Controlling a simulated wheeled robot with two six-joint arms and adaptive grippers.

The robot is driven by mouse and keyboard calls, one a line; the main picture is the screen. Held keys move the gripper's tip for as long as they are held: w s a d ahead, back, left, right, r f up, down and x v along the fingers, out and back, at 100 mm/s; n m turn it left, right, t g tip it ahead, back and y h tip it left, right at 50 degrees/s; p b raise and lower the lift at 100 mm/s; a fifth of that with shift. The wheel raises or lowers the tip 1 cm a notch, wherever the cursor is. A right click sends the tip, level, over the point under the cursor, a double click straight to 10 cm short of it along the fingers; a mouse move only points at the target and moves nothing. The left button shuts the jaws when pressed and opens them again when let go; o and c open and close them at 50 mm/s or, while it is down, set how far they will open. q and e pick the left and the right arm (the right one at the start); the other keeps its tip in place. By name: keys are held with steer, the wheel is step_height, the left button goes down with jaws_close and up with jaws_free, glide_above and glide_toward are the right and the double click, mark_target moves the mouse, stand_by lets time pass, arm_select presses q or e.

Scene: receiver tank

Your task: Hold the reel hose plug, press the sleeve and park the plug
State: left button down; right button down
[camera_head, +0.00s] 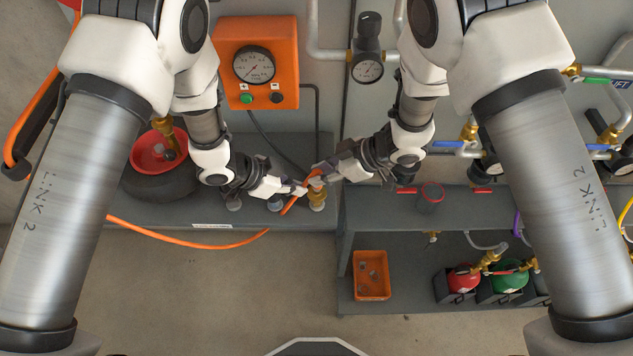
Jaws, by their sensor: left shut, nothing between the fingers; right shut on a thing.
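The orange reel hose (215,244) runs in a low curve from the left to a spot between my two grippers, near the front of the grey bench. Its plug end is mostly hidden by the fingers. My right gripper (318,177) is shut on the hose end with its plug. My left gripper (299,189) is shut with nothing between its fingers, its tips close against the hose end. A brass fitting (317,200) stands just below the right fingertips. I cannot tell whether the plug touches it. The sleeve cannot be made out.
An orange gauge box (256,62) with green and black buttons stands behind. A red-hubbed wheel (158,151) is at left. A shelf (420,212) at right bears a red cup (431,197); below are an orange bin (371,275) and red and green bottles. The floor in front is clear.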

arm_select(q)
steer(key=shift+d+r+v, duration=0.1)
steer(key=shift+v, duration=0.75)
steer(key=shift+d+r+v, duration=0.15)
steer(key=shift+v, duration=0.65)
steer(key=shift+d+r+v, duration=0.1)
steer(key=shift+v, duration=0.75)
arm_select(e)
steer(key=shift+r, duration=0.1)
